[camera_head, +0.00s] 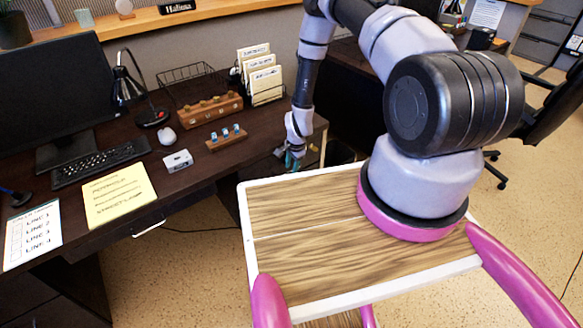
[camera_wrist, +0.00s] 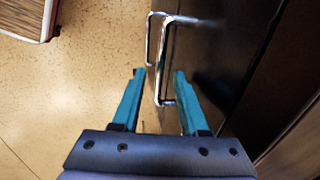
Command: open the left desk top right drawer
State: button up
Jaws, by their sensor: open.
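The dark brown desk (camera_head: 215,160) stands at the left in the head view. My gripper (camera_head: 288,160) is low beside the desk's right end, pointing down past the tabletop. In the wrist view its two teal fingers are open (camera_wrist: 159,74) and hold nothing. A chrome bar handle (camera_wrist: 163,65) on the dark drawer front (camera_wrist: 225,65) shows between the fingertips, close to the right one. Contact cannot be told. A second chrome handle (camera_wrist: 149,40) shows just beyond it. The drawer fronts are hidden in the head view by my arm and base.
A silver handle (camera_head: 148,230) shows at the desk's front edge. A wooden block with small blue-topped items (camera_head: 227,138), a card holder (camera_head: 262,80) and a keyboard (camera_head: 100,163) are on the desk. Speckled floor (camera_wrist: 70,95) lies open left of the handles.

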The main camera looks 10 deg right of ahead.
jog(key=shift+f, duration=0.15)
grip_shut()
dwell(1.4)
